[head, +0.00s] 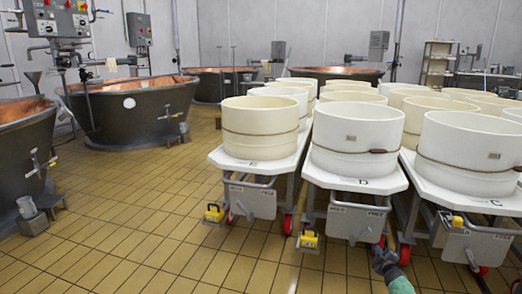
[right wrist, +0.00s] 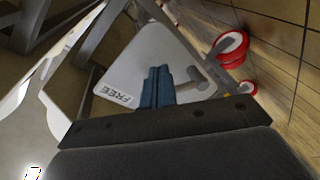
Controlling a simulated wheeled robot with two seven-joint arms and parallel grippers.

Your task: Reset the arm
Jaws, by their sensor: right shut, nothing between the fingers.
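My right gripper (head: 380,258) shows small at the lower right in the head view, in front of the wheeled carts. In the right wrist view its blue fingers (right wrist: 157,87) are together with nothing between them. Behind them is a white cart panel marked FREE (right wrist: 125,65), with a grey handle or valve beside the fingertips. I cannot tell whether the fingers touch it. My left gripper is not in view.
Carts with cream tubs (head: 357,135) fill the right side, on red wheels (head: 405,254). Copper-lined vats (head: 130,112) stand at the left and back. The tiled floor (head: 130,215) is clear in the left middle.

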